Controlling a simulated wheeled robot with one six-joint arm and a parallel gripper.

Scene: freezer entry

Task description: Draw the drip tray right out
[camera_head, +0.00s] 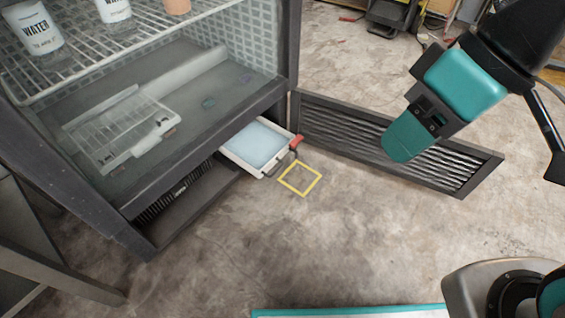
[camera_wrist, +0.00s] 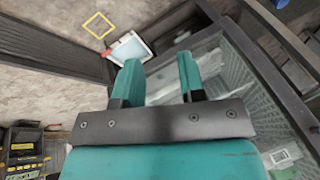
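The drip tray (camera_head: 254,147) is a shallow white-rimmed tray with a pale blue inside. It sticks part way out of the slot under the cabinet, and its rear end is hidden inside. The tray (camera_wrist: 131,49) shows beyond the left finger.
A yellow square (camera_head: 300,178) marks the floor in front of the tray. A slatted panel (camera_head: 390,140) stands out from the cabinet, behind my gripper. The cabinet (camera_head: 165,187) holds bottles on a wire shelf (camera_head: 90,55). A dark table edge (camera_head: 60,265) is at lower left. The middle floor is clear.

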